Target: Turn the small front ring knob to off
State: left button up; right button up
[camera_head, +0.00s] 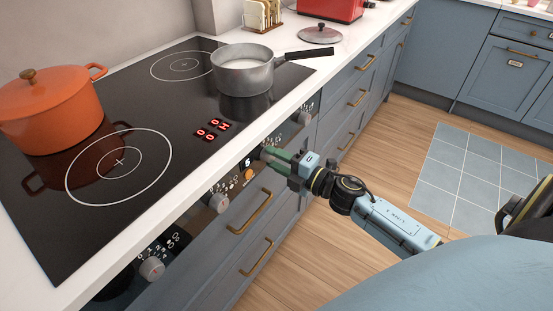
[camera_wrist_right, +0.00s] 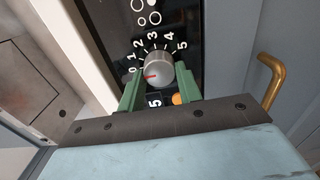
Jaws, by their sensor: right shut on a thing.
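My right gripper (camera_head: 272,153) is at the cooker's front panel, its green fingers at a knob they mostly hide in the head view. In the right wrist view the gripper (camera_wrist_right: 160,82) has one finger on each side of the round grey knob (camera_wrist_right: 159,66) and is shut on it. The knob's red mark points left, close to the 0 of a printed scale from 0 to 5. My left gripper is not in view.
Other knobs (camera_head: 219,203) (camera_head: 152,268) (camera_head: 304,118) line the panel. A saucepan (camera_head: 243,75) and an orange pot (camera_head: 52,112) stand on the black hob (camera_head: 150,95), with lit red digits (camera_head: 213,128). Brass drawer handles (camera_head: 250,212) stick out below. The wooden floor (camera_head: 300,240) is clear.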

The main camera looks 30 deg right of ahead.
jog(key=o, duration=1)
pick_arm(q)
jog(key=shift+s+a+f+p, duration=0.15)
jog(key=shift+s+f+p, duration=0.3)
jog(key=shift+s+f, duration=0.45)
pick_arm(e)
jog(key=v, duration=1.3)
jog(key=shift+s, duration=0.2)
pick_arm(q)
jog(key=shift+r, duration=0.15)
